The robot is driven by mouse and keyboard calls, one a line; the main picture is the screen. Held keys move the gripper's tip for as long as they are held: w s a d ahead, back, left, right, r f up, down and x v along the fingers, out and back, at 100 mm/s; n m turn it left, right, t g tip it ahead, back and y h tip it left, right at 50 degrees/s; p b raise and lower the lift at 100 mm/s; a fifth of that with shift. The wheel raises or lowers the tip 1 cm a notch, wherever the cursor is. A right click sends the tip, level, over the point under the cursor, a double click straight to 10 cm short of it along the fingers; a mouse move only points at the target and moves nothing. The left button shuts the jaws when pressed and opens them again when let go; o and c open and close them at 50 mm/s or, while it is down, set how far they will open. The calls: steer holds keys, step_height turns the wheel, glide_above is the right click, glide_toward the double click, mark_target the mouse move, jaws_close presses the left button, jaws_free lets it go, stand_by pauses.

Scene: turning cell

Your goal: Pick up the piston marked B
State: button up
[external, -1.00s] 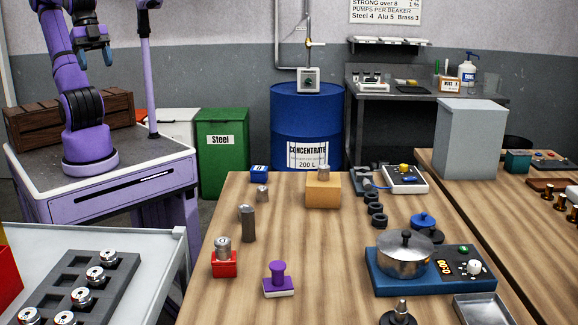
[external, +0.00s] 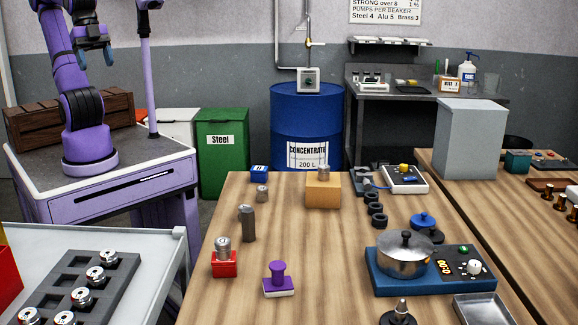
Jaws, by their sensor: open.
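I cannot make out a letter B on any part. Several silvery cylindrical parts stand on the wooden table: one on a red block (external: 222,247), one on a tan block (external: 323,173), a small one (external: 262,193) and a darker, taller one (external: 248,225) standing on the wood. Several round metal parts with marked tops, such as this nearest-the-table one (external: 108,257), sit in a dark slotted tray (external: 76,261) at lower left; their marks are too small to read. My gripper (external: 94,62) is open and empty, high at upper left, far from all these parts.
The wooden table (external: 338,262) also holds a purple-handled stamp-like piece (external: 278,277), a metal pot (external: 404,256) on a blue hotplate, and black rings (external: 376,209). A blue drum (external: 307,117) and a green Steel bin (external: 222,166) stand behind. The table's middle is clear.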

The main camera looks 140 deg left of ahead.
steer(key=w+a+m+g, duration=0.1)
steer(key=w+a, duration=0.4)
steer(key=w, duration=0.6)
steer(key=m+g, duration=0.3)
steer(key=g, duration=0.1)
glide_above(262, 188)
step_height(262, 188, down, 30)
steer(key=shift+w+f, duration=0.1)
step_height(262, 188, down, 11)
steer(key=shift+r, duration=0.1)
steer(key=c, duration=1.1)
steer(key=shift+o, duration=0.2)
